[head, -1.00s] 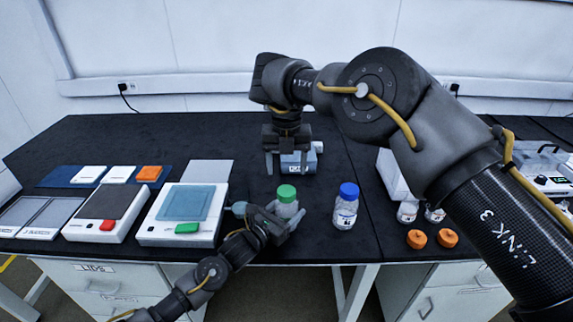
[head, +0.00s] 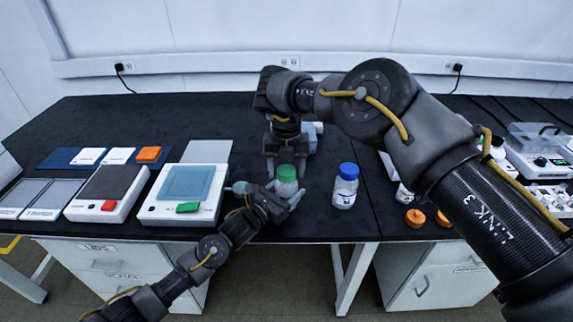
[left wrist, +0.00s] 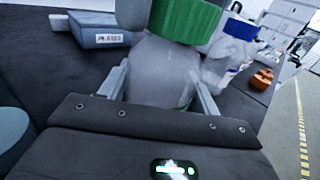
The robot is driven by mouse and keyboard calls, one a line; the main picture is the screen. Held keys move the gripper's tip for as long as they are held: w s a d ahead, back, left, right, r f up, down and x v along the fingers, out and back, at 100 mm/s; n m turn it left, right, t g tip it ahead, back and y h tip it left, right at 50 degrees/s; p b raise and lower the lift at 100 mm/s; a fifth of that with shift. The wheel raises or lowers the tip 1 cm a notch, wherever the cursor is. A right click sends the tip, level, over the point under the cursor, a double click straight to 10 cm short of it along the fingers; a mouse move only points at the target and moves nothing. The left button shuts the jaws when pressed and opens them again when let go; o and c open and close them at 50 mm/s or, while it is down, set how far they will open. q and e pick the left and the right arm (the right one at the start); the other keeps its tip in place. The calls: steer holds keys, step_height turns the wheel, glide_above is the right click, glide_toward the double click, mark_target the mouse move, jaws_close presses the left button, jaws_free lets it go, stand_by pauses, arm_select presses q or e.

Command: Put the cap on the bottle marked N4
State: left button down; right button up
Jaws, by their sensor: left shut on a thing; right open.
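A clear bottle (head: 287,188) with a green cap (head: 286,172) stands upright near the table's front edge. My left gripper (head: 280,199) is shut on its body; the left wrist view shows the bottle (left wrist: 163,72) between the fingers and the green cap (left wrist: 187,18) on top. My right gripper (head: 285,163) points down with open fingers, just behind or over the green cap; I cannot tell whether it touches. A blue-capped bottle (head: 345,190) stands to the right. Two orange caps (head: 415,218) (head: 443,219) lie farther right. I cannot read any N4 mark.
A white device with a blue-grey top (head: 186,183) and green button stands close left of my left gripper. A grey-blue box (left wrist: 98,32) lies behind the bottle. My right arm hides much of the right side, including bottles beside the orange caps.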

steer(key=c, duration=1)
steer(key=o, duration=1.2)
steer(key=shift+c, duration=0.2)
steer(key=shift+r, duration=0.1)
step_height(320, 180, up, 12)
arm_select(q)
steer(key=shift+c, duration=1.3)
jaws_free()
